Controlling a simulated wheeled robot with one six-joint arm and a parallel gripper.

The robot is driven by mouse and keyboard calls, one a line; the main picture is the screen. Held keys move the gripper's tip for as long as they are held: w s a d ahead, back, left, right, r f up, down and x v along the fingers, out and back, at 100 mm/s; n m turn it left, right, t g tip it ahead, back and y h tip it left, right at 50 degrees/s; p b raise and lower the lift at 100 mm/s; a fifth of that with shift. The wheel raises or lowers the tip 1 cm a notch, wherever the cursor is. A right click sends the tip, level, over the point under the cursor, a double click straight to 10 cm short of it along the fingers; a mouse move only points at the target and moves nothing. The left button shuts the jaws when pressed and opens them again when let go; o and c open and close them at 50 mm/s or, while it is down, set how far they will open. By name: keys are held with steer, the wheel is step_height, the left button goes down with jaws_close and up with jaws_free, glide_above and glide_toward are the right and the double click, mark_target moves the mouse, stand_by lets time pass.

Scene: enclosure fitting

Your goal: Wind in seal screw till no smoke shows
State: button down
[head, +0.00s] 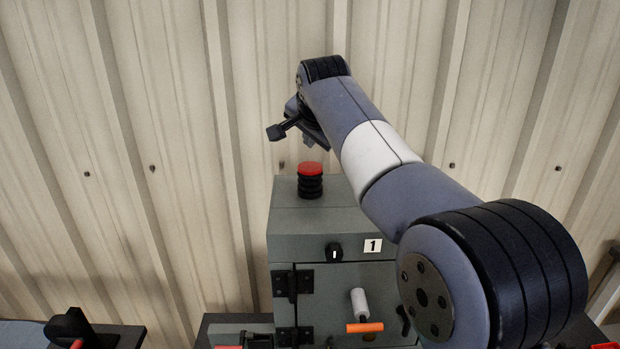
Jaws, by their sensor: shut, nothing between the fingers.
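A grey enclosure box (312,222) marked "1" stands in front of the corrugated wall. On its front, a white cylinder (359,301) sticks out with an orange crossbar (365,327) at its end. It looks like a screw with a handle, but I cannot tell for sure that it is the seal screw. A black ribbed post with a red cap (311,169) stands on the box top. My gripper (311,143) is shut and empty, just above the red cap and apart from it, well above the orange crossbar. It is partly hidden by my wrist. I see no clear smoke.
A black knob (334,252) and black hinges (293,284) are on the box front. My arm covers the box's right side. A black device (70,328) sits at the lower left. The space left of the box, before the wall, is clear.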

mark_target(310, 166)
steer(key=shift+f+b, duration=0.7)
steer(key=shift+f, duration=0.8)
steer(key=shift+f, duration=0.1)
stand_by(0.7)
steer(key=shift+f, duration=0.3)
steer(key=shift+f+b, duration=1.05)
steer(key=shift+f, duration=0.2)
stand_by(1.1)
steer(key=shift+r, duration=0.15)
steer(key=shift+r+p, duration=1.5)
steer(key=shift+p, duration=0.2)
step_height(310, 166, up, 5)
steer(key=p, duration=0.5)
steer(key=shift+r, duration=0.1)
